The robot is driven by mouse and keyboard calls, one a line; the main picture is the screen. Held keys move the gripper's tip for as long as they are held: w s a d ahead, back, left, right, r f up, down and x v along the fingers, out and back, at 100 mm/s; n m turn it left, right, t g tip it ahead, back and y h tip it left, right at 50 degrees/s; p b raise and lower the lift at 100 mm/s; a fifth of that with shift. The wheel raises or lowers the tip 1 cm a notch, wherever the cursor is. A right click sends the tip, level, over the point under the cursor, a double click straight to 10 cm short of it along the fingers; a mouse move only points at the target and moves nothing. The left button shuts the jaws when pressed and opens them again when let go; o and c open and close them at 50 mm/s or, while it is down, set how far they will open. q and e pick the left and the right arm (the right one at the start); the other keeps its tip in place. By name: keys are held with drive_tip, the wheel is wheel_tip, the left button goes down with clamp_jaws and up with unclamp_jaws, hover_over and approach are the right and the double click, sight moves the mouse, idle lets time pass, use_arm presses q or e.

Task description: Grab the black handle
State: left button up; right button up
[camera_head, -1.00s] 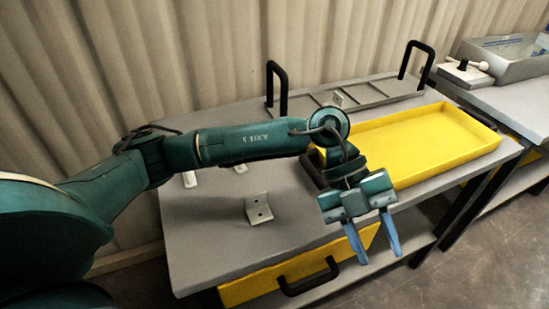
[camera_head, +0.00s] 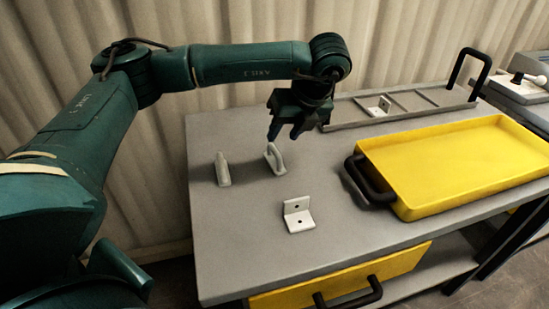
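Several black handles show. One stands upright at the right end of the grey rack (camera_head: 400,108), the rack's right handle (camera_head: 468,66). The rack's left handle is mostly or wholly hidden behind my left gripper. The yellow tray (camera_head: 450,170) has a black handle (camera_head: 368,182) at its left end. The yellow drawer (camera_head: 390,264) has a black handle (camera_head: 350,297) on its front. My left gripper (camera_head: 286,131) points down at the rack's left end, its fingers apart; whether anything is between them is hard to see. My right gripper is not in view.
On the grey table (camera_head: 250,235) a white bracket (camera_head: 298,215), a pale hook-shaped piece (camera_head: 274,158) and a pale upright piece (camera_head: 222,169) stand left of the tray. Another bracket (camera_head: 380,106) is at the rack. A corrugated wall (camera_head: 160,190) is behind. The table's front left is clear.

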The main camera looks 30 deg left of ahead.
sight(276, 149)
use_arm(q)
drive_tip(key=shift+x, duration=3)
drive_tip(key=shift+s+d, duration=0.1)
drive_tip(key=shift+c, duration=0.6)
clamp_jaws()
